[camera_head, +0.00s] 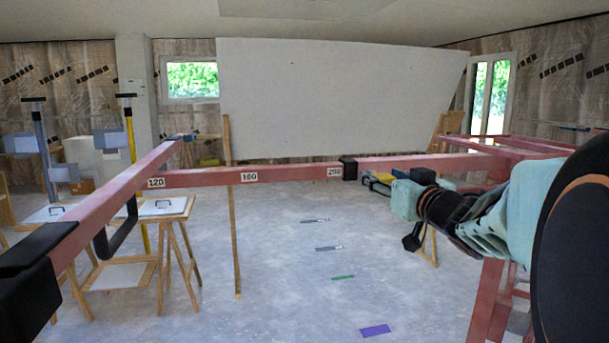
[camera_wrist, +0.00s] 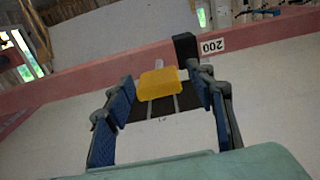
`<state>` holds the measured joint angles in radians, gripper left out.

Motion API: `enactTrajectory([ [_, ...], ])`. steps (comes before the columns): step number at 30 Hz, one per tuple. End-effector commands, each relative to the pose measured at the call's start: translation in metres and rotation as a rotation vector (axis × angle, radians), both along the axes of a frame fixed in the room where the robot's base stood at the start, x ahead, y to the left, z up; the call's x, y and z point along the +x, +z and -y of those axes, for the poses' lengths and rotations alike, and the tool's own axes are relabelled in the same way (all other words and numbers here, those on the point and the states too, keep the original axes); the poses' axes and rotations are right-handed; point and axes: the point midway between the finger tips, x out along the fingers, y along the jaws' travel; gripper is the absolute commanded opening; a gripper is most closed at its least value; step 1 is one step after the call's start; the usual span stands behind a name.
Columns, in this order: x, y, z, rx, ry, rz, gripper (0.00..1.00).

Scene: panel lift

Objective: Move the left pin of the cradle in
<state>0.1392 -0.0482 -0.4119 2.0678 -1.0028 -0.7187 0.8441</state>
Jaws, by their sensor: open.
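The cradle shows in the head view as a pink-red beam (camera_head: 205,178) with labels 120, 160 and 200 and a black block (camera_head: 348,168) near the 200. My gripper (camera_head: 374,183) is just right of that block, below the beam. In the wrist view its two blue-padded fingers are wide apart, and a yellow block (camera_wrist: 158,84), apparently the pin's handle, shows between the fingertips (camera_wrist: 160,78). A short grey rod runs from it towards the beam (camera_wrist: 120,75). I cannot tell whether the fingers touch the yellow block. Nothing is gripped.
A large white panel (camera_head: 340,95) leans tilted above the beam. A wooden post (camera_head: 232,220) stands left of centre. A trestle table (camera_head: 160,208) stands at left, and a pink frame (camera_head: 490,300) at right. The grey floor (camera_head: 290,285) is mostly clear, with flat coloured strips.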

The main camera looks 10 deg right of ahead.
Motion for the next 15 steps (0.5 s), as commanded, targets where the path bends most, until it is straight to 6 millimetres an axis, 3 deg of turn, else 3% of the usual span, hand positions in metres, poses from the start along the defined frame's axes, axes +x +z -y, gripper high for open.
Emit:
enactTrajectory([
  [5,-0.0001,0.0000,0.0002,0.000,0.000,0.000,0.49],
  [15,0.0000,0.0000,0.0002,0.000,-0.001,0.000,0.11],
])
